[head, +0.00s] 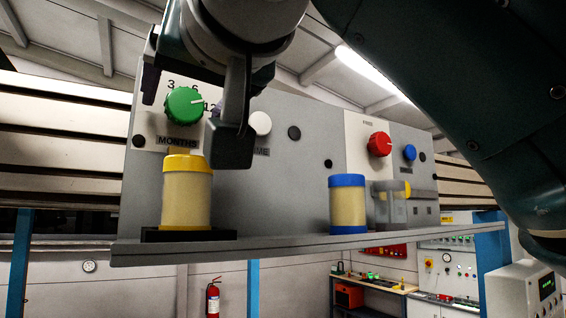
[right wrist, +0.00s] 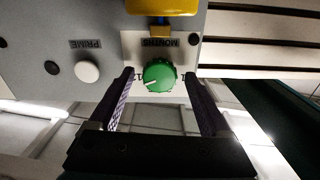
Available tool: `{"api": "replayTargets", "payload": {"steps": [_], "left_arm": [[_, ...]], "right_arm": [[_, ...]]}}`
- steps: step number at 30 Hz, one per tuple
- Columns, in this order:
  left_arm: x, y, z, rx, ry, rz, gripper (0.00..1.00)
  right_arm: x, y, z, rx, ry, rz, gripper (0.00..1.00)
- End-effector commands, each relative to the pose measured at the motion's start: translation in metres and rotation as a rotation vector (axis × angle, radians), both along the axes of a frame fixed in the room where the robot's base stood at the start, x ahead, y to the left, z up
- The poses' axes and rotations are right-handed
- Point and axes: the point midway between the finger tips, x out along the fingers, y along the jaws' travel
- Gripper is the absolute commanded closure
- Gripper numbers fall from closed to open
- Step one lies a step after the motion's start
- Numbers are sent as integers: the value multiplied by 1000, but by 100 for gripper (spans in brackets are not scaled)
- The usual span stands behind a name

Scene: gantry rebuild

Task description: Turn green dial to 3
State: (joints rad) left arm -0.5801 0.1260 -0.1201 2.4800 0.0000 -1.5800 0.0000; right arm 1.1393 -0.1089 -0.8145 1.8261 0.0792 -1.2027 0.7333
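The green dial (head: 184,106) sits on a white plate marked MONTHS, with 3, 6 and 12 readable around it. Its white pointer line points right, towards the 12. My right gripper (head: 190,122) is in front of the panel, with one finger left of the dial and one right of it. In the right wrist view the green dial (right wrist: 159,76) lies between the two open fingertips (right wrist: 158,78), upside down. A gap shows on both sides of the dial. My left gripper is not in view.
A yellow-capped jar (head: 187,195) stands on a black base on the shelf (head: 280,246), just below the dial. A blue-capped jar (head: 347,205) and a clear container (head: 390,207) stand further right. A white knob (head: 260,123) and red dial (head: 380,144) are on the panel.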

Motion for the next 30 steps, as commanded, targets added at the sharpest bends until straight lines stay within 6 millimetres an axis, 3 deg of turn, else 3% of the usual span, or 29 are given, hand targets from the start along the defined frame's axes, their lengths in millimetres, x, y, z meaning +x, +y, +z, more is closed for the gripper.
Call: {"api": "replayTargets", "payload": {"steps": [2,21,30], "left_arm": [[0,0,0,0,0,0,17],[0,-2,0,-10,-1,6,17],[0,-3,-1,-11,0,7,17]], "right_arm": [[0,0,0,0,0,0,28],[0,0,0,0,0,0,100],[1,0,-1,-22,-15,0,100]]}}
